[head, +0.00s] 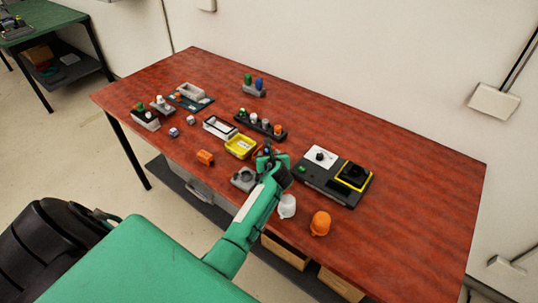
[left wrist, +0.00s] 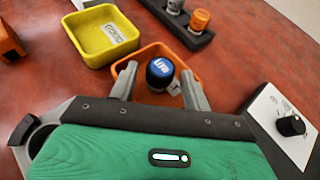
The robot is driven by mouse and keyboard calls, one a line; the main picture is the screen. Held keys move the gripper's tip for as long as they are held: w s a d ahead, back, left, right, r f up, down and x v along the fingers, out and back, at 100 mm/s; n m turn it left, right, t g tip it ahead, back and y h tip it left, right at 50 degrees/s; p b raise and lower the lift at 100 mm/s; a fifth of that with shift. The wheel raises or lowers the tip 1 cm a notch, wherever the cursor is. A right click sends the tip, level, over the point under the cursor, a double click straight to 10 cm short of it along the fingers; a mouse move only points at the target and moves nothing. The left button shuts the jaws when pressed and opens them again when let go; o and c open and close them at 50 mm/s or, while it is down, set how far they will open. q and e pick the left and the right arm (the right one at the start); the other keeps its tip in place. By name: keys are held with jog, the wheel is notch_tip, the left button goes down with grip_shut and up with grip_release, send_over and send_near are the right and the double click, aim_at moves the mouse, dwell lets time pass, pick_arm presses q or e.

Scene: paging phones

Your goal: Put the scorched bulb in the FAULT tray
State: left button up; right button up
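A dark, round bulb-like piece with a blue, white-lettered top (left wrist: 160,70) shows between my left fingers in the left wrist view, over or in an orange tray (left wrist: 150,50). Red-orange shows between it and the fingers, so my left gripper (left wrist: 160,80) looks open around it. Whether it rests on the tray floor is unclear. A yellow tray (left wrist: 88,52) with a pale label stands to the left; it also shows in the head view (head: 240,154). The label is too small to read. In the head view my left gripper (head: 270,155) hides the orange tray. My right gripper is out of view.
A black box with a white dial panel (head: 320,156) and a yellow-edged block stands to the right. A dark rack (head: 260,122) of small pieces lies behind. White (head: 287,206) and orange (head: 320,222) domed pieces sit near the front edge. The table's right side is clear.

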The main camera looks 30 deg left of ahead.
pick_arm(q)
jog(key=shift+r, duration=0.2)
jog(key=b+v, duration=0.1)
jog(key=v, duration=1.1)
